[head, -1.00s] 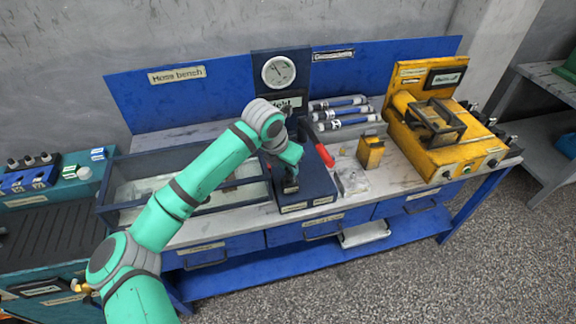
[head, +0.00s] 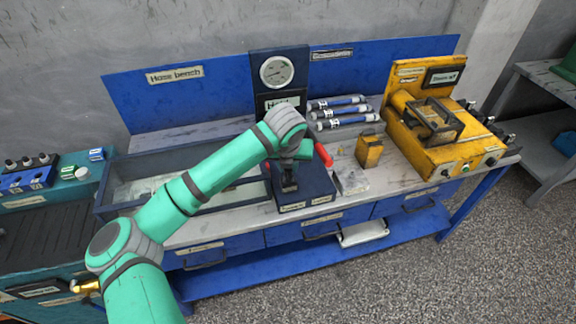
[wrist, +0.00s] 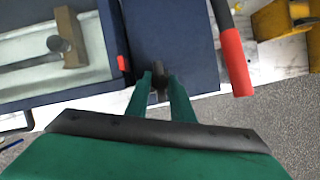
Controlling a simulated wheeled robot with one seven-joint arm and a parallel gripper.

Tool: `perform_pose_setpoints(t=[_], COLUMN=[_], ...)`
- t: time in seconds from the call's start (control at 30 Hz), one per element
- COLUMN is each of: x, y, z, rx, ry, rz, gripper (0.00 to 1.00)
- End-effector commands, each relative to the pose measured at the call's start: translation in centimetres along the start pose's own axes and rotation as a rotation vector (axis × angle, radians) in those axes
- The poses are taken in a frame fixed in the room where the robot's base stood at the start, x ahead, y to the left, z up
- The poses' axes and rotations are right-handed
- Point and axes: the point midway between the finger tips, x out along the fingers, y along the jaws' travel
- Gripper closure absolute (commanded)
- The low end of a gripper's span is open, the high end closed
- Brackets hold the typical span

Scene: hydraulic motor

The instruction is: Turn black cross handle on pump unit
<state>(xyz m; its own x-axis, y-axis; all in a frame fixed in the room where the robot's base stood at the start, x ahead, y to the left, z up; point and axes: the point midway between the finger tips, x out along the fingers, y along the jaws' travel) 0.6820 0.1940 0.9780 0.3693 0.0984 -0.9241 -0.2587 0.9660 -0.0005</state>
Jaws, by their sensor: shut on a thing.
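The pump unit (head: 318,183) is a dark blue block in the middle of the bench, with a red-gripped lever (head: 323,155) and a round white gauge (head: 277,71) above it. The wrist view shows its flat blue top (wrist: 180,40) and the red lever grip (wrist: 236,62) to the right. My gripper (wrist: 160,82) is over the block, with its two green fingers closed on the small black cross handle (wrist: 158,70). The fingers hide part of the handle. In the head view my arm covers much of the unit, and the handle cannot be made out clearly.
A glass-sided tray (head: 120,207) with a hammer (wrist: 70,38) inside stands left of the unit. Blue-and-silver cylinders (head: 340,112), a small yellow block (head: 369,150) and a yellow machine (head: 440,150) stand to the right. The red lever is close beside my gripper.

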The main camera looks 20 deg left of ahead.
Motion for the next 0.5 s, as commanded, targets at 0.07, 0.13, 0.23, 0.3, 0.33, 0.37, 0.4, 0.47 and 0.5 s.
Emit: perform_pose_setpoints(t=[0.07,0.13,0.23,0.3,0.33,0.37,0.4,0.47,0.5], x=[-0.11,-0.12,-0.12,-0.12,-0.12,-0.12,-0.12,-0.1,-0.09], y=[0.21,0.22,0.22,0.23,0.23,0.23,0.22,0.18,0.16], z=[0.22,0.22,0.23,0.23,0.23,0.23,0.22,0.19,0.17], rx=[-0.005,-0.005,-0.005,-0.004,-0.004,-0.004,-0.004,-0.004,-0.003], ry=[-0.005,-0.005,-0.005,-0.005,-0.005,-0.005,-0.005,-0.004,-0.004], rz=[0.004,0.004,0.004,0.004,0.004,0.004,0.003,0.003,0.003], gripper=[1.0,1.0,1.0,1.0,1.0,0.74,0.65,0.6,0.6])
